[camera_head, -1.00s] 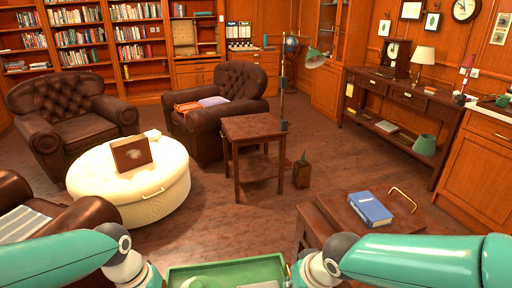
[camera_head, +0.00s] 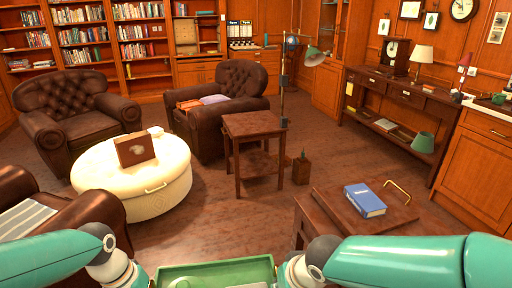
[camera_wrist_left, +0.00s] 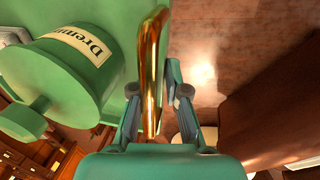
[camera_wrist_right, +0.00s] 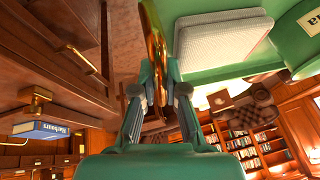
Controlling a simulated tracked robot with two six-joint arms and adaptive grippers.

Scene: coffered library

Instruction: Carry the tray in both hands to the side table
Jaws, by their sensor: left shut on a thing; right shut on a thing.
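The green tray (camera_head: 215,268) shows at the bottom edge of the head view, between my two arms; its near part is cut off. My left gripper (camera_wrist_left: 155,95) is shut on the tray's brass handle (camera_wrist_left: 152,45). My right gripper (camera_wrist_right: 160,85) is shut on the other brass handle (camera_wrist_right: 153,35). A green labelled canister (camera_wrist_left: 55,80) is on the tray in the left wrist view. A pale flat stack (camera_wrist_right: 222,45) lies on it in the right wrist view. A small square wooden table (camera_head: 252,123) stands ahead, its top bare.
A cream round ottoman (camera_head: 130,185) holds a brown box (camera_head: 135,149). A low wooden table at front right bears a blue book (camera_head: 365,200) on a brass-handled board (camera_head: 400,215). Leather armchairs and a floor lamp (camera_head: 283,90) stand around. Bare floor lies before the small table.

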